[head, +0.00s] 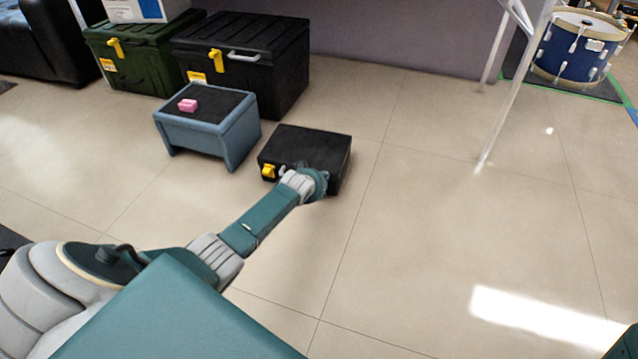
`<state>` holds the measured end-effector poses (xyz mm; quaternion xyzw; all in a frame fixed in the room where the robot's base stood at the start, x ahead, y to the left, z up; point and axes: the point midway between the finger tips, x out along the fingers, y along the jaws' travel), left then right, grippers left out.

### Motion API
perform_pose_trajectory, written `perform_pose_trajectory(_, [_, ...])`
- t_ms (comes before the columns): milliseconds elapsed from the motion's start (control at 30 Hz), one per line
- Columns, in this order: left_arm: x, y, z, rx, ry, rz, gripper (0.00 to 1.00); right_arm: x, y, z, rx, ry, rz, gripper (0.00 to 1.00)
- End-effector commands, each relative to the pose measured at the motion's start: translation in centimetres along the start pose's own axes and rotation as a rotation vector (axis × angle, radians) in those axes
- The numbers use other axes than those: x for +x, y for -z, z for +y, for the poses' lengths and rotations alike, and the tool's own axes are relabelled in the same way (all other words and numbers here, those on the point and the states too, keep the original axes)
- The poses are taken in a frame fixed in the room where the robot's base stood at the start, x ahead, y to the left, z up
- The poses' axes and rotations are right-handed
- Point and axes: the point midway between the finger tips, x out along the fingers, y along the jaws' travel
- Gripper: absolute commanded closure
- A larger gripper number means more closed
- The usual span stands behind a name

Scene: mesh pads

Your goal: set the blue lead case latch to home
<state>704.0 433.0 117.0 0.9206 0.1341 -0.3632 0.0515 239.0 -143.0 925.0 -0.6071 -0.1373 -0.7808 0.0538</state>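No plainly blue case with a latch shows in the head view. A low black case (318,142) lies on the floor near the middle, with a yellow latch (268,171) at the left of its front face. My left arm reaches in from the lower left, and its gripper end (312,182) is at the front of this case, right of the yellow latch. The wrist hides part of the case front and the fingers, so I cannot tell if they touch it or are open. My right gripper is out of view.
A green trunk (138,62) and a large black trunk (262,78) stand behind. A white metal leg (505,95) stands at the right. Floor right of the case is clear.

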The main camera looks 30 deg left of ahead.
Motion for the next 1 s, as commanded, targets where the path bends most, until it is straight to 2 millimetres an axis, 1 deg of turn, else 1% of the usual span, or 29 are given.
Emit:
perform_pose_trajectory(67, [0.0, 0.0, 0.1, 0.0, -0.001, 0.0, 0.59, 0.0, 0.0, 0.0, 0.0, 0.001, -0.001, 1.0])
perform_pose_trajectory(100, [-0.1, 0.0, 0.1, 0.0, -0.001, 0.0, 0.59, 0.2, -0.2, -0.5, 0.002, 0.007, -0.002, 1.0])
perform_pose_trajectory(167, [-0.2, 0.0, 0.1, 0.0, -0.002, 0.001, 0.59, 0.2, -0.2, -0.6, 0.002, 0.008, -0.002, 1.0])
perform_pose_trajectory(267, [-0.8, 0.0, 0.1, 0.0, -0.002, 0.001, 0.59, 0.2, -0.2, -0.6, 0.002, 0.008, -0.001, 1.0])
perform_pose_trajectory(367, [-1.7, 0.0, 0.1, 0.001, -0.002, 0.001, 0.59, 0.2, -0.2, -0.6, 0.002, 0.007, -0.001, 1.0])
perform_pose_trajectory(567, [-4.5, 0.0, 0.1, 0.001, -0.002, 0.001, 0.59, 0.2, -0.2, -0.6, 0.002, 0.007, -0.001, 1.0])
perform_pose_trajectory(800, [-8.3, 0.0, 0.0, 0.002, 0.0, 0.001, 0.59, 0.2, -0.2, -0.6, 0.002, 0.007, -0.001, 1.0])
perform_pose_trajectory(1000, [-10.9, 0.1, 0.0, 0.001, 0.0, 0.001, 0.59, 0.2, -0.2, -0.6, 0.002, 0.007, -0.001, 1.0])
